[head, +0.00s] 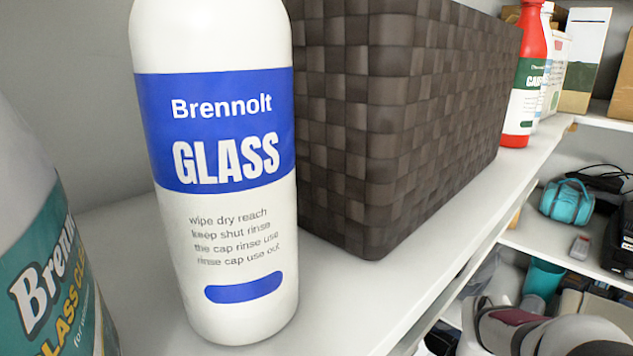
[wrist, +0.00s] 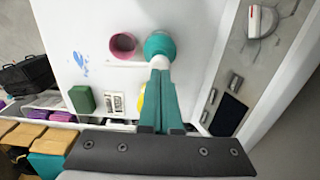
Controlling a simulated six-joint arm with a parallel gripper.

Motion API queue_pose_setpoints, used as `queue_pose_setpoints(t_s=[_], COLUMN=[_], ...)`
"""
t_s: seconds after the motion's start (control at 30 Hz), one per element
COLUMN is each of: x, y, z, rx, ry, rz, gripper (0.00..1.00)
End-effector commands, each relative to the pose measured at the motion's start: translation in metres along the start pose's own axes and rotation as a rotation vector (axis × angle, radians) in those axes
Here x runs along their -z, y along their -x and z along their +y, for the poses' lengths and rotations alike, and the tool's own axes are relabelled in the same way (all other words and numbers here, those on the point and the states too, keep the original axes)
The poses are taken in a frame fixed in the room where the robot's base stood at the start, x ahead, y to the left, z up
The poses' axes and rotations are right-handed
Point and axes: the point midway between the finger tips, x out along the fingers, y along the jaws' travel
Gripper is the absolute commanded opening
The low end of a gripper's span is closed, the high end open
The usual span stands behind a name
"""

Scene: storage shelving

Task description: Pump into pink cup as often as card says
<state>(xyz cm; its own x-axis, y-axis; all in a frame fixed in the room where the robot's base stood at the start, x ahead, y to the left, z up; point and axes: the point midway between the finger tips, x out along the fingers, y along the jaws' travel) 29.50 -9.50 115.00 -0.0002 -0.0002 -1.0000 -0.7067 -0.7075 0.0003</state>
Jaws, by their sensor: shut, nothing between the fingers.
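The pink cup (wrist: 114,53) stands on a white surface in the wrist view, its round mouth towards the camera. Right of it, close by, is a round teal object (wrist: 160,42) with a pale part at its lower edge; it may be the pump bottle, but I cannot be sure. My gripper (wrist: 160,72) is shut and empty, its teal fingers pointing at that pale part. I cannot tell whether they touch it. A small white piece with dark marks (wrist: 115,103) lies lower left; it may be the card, but its marks are unreadable. The head view shows none of these.
In the wrist view, a green block (wrist: 82,99) and a partly hidden yellow object (wrist: 140,102) are near the surface's lower edge. The head view shows a GLASS bottle (head: 225,230) and woven basket (head: 400,120) on a shelf.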

Motion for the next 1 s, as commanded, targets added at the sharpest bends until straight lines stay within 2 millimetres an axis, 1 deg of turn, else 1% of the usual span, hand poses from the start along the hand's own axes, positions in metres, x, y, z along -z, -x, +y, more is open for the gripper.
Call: queue_pose_setpoints(t_s=[0.17,0.23,0.5,0.63,0.7,0.9,0.97,1.0], x=[0.000,0.001,0.001,0.000,0.000,0.000,-0.006,-0.021], y=[0.001,0.006,0.044,0.057,0.060,0.060,0.061,0.064], z=[0.000,0.000,0.000,0.000,0.000,0.000,-0.001,-0.003], rx=[0.000,0.001,0.002,0.001,0.001,0.000,0.004,0.012], ry=[0.000,0.001,0.000,0.000,0.000,0.000,0.009,0.028], rz=[0.000,0.002,0.003,0.002,0.001,0.000,-0.001,-0.006], gripper=[0.00,0.00,0.00,0.00,0.00,0.00,0.00,0.00])
